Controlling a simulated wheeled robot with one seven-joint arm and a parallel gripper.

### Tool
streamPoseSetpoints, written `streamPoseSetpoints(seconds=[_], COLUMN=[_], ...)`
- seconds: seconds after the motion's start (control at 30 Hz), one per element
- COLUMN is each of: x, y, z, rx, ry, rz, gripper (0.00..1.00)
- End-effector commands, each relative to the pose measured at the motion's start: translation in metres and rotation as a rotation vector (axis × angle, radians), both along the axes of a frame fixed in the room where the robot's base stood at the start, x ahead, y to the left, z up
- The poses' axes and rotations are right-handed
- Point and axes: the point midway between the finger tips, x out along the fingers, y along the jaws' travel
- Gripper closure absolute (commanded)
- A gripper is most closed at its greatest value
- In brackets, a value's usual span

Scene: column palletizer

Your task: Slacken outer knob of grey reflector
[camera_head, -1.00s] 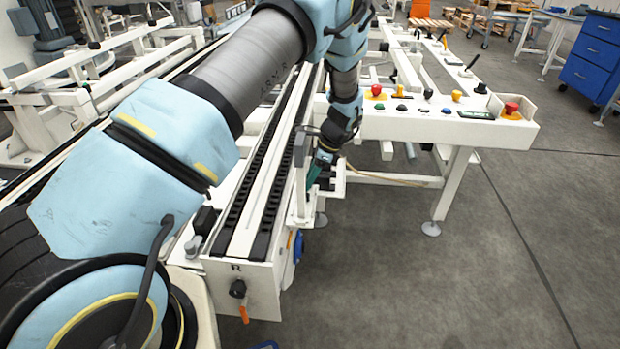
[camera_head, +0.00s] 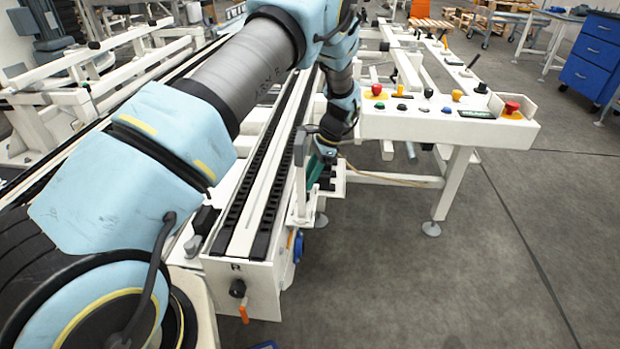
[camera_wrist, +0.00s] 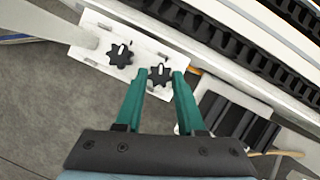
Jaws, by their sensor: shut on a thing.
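In the wrist view two black star-shaped knobs sit on a white slotted plate (camera_wrist: 98,27) beside the conveyor. My gripper (camera_wrist: 160,75) has its green fingers on either side of the right-hand knob (camera_wrist: 159,75), shut on it. The other knob (camera_wrist: 120,54) is to the left and free. In the head view my gripper (camera_head: 316,168) reaches down at the conveyor's right side, by a grey upright piece (camera_head: 301,148) on a white bracket, which looks like the reflector. The knobs are too small or hidden to make out there.
The conveyor with black chain tracks (camera_head: 262,190) runs along the left of my gripper. A control panel (camera_head: 440,122) with coloured buttons stands to the right. In the wrist view a dark ribbed part (camera_wrist: 235,118) lies right of the fingers. The floor at right is open.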

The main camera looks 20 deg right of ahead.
Motion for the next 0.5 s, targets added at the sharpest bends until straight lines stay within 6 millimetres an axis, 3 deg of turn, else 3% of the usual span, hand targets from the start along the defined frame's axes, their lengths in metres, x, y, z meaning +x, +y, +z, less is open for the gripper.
streamPoseSetpoints(seconds=[0.5], x=[0.0058], y=[-0.0002], z=[0.0], rx=[-0.003], ry=[-0.001], rz=[0.494], gripper=[1.0])
